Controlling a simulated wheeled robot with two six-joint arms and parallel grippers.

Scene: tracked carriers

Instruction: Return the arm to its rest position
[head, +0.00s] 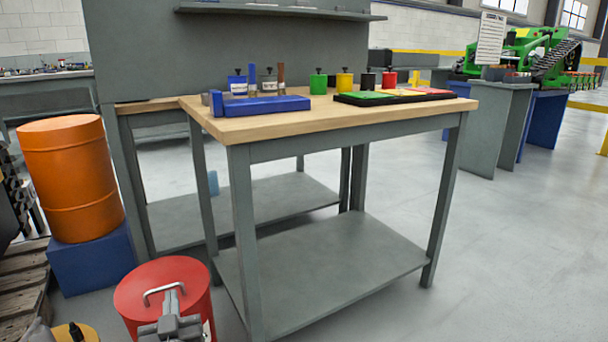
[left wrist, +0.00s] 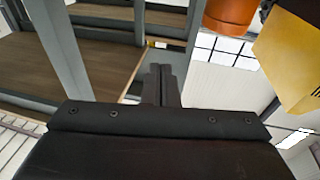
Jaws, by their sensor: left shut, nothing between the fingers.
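My left gripper (head: 171,296) is low in the head view, in front of the top of a red drum-shaped can (head: 190,275) with a light handle. Its fingers are shut with nothing between them. I cannot tell how far it is from the can. In the left wrist view the shut fingers (left wrist: 161,82) point ahead, and no object is between them. That view is tilted. My right gripper is in neither view.
A workbench (head: 350,118) with a wooden top and a lower shelf (head: 330,270) stands ahead. It carries a blue tray (head: 262,105) and several coloured weights. An orange drum (head: 70,180) stands on a blue block (head: 92,262) at left.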

